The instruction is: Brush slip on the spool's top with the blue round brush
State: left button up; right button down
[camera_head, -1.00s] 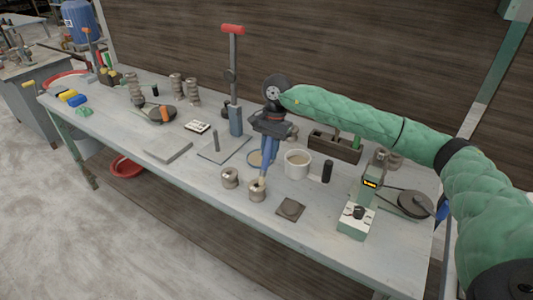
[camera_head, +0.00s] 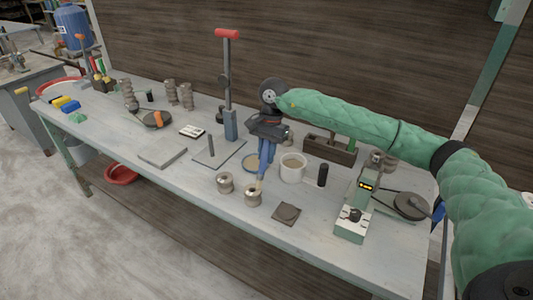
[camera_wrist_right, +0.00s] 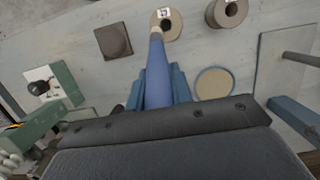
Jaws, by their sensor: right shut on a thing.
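My right gripper (camera_head: 266,143) is shut on the blue round brush (camera_head: 265,160), which points down. The brush also shows in the right wrist view (camera_wrist_right: 156,80), its pale tip (camera_wrist_right: 156,33) overlapping the near rim of a spool. That spool (camera_head: 253,197) is a short beige-grey cylinder standing upright, with a central hole and a small white tag in the wrist view (camera_wrist_right: 170,28). Whether the tip touches its top, I cannot tell. A second, similar spool (camera_head: 225,184) stands to its left. My left gripper is not in view.
A dark square slab (camera_head: 286,214) lies right of the spools. A green device (camera_head: 351,224) stands further right.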

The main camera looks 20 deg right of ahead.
jog(key=shift+f+b, duration=0.3)
jog(key=shift+b, duration=0.1)
dwell(0.4)
dwell(0.4)
jog(key=shift+r+b, duration=0.3)
jog(key=shift+b, duration=0.05)
jog(key=shift+w, duration=0.2)
jog(key=shift+w+a+r+b, duration=0.1)
jog(key=shift+w+r+b, duration=0.05)
jog(key=shift+w+b, duration=0.6)
jog(key=shift+w, duration=0.15)
jog(key=shift+f+b, duration=0.4)
jog(key=shift+f, duration=0.05)
dwell(0.7)
